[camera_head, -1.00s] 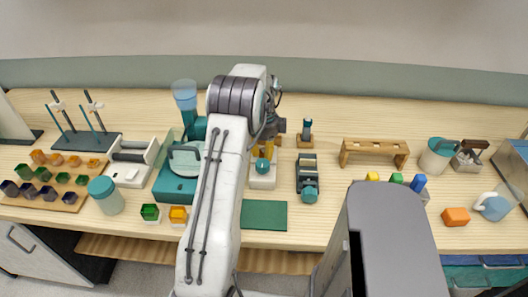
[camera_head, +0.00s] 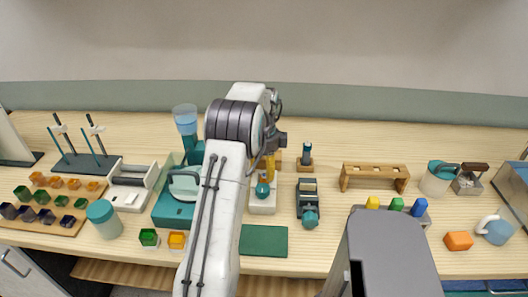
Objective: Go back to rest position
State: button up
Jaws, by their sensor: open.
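My white arm rises from the bottom of the view and bends at a dark grey joint over the middle of the bench. My gripper (camera_head: 277,142) is mostly hidden behind the arm; only dark parts of it show to the right of the bend. It hangs above the area of a white and yellow device with a teal knob (camera_head: 263,190). I see nothing held in it, though the fingertips are not clear. Thin teal rods (camera_head: 98,140) lean at a dark stand (camera_head: 80,166) on the left.
Left are a wooden tray of coloured cups (camera_head: 60,225) and a teal-lidded jar (camera_head: 104,219). A teal device (camera_head: 176,206) stands close to the arm. A dark green mat (camera_head: 264,241) lies right of it.

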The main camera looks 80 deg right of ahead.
notch_tip(320, 180, up, 8)
jog(key=shift+r, duration=0.15)
dwell(0.3)
jog(key=w+a+r+n, duration=0.3)
jog(key=w+a+n, duration=0.1)
jog(key=w, duration=0.4)
jog(key=w+a+r+n, duration=0.2)
jog(key=w+a+n, duration=0.25)
jog(key=w, duration=0.45)
jog(key=w+a+r+n+t+h, duration=0.1)
jog(key=w+a+r+n, duration=0.2)
jog(key=w+a+n, duration=0.8)
jog(key=a+n, duration=0.4)
jog(key=a, duration=0.7)
jog(key=s+a+f+n+t, duration=0.1)
jog(key=s+a+n, duration=0.3)
jog(key=a+n, duration=0.4)
jog(key=s+a+f+n+t+y, duration=0.1)
jog(key=s+a+f+n, duration=0.2)
jog(key=a+n, duration=0.6)
jog(key=s+a, duration=0.1)
jog(key=a, duration=0.2)
jog(key=shift+a+t, duration=0.35)
jog(key=shift+t, duration=0.05)
jog(key=shift+d+n, duration=0.15)
jog(key=shift+n, duration=0.1)
